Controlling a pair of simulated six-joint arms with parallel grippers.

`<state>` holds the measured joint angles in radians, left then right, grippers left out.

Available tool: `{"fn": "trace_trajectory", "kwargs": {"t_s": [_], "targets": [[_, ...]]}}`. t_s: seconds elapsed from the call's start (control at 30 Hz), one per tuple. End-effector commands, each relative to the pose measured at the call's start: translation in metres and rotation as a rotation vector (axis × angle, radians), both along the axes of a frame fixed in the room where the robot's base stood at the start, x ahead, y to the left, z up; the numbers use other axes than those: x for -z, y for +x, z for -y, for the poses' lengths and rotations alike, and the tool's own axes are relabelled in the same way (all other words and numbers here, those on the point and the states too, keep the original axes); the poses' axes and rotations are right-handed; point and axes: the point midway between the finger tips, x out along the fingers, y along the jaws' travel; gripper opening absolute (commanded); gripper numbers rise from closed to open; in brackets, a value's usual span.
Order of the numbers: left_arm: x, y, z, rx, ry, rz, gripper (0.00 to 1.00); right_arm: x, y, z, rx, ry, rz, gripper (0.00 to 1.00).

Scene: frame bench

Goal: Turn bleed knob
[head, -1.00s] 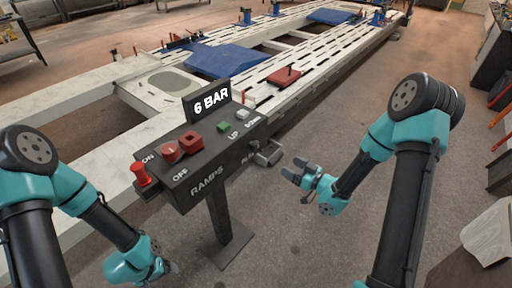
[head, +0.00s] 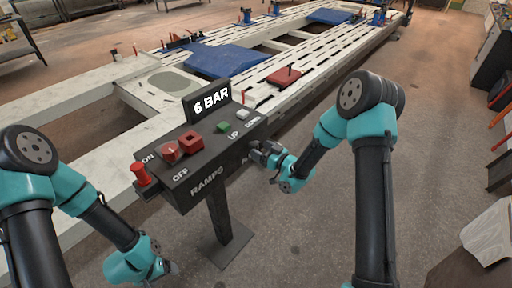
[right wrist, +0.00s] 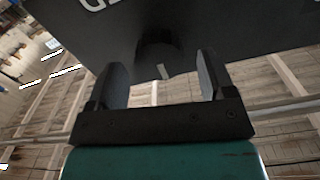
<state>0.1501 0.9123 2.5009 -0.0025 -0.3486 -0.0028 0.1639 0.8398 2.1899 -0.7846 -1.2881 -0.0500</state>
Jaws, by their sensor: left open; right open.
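In the right wrist view, a dark round knob (right wrist: 157,46) with a pale mark sticks out of the dark box face. My right gripper (head: 259,151) is at the box's right end and hides the knob in the head view. Its open fingers (right wrist: 160,64) stand on either side of the knob; I cannot tell whether they touch it. My left gripper (head: 162,268) is open, low at the bottom left, away from the box.
The slotted white frame bench (head: 300,60) lies behind.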

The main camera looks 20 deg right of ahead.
Motion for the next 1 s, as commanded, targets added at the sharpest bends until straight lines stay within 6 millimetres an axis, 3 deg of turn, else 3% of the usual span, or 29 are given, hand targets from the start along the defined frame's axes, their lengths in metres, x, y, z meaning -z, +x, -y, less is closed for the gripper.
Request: {"fn": "trace_trajectory", "kwargs": {"t_s": [0.2,0.57,1.0], "targets": [[0.000,0.000,0.000,0.000,0.000,0.000,0.80,0.000,0.021,-0.015,0.000,0.000,0.000,0.76],[0.000,0.000,0.000,0.000,0.000,0.000,0.80,0.000,0.025,-0.018,0.000,0.000,-0.001,0.76],[0.000,0.000,0.000,0.000,0.000,0.000,0.80,0.000,0.025,-0.018,0.000,-0.001,-0.001,0.36]]}}
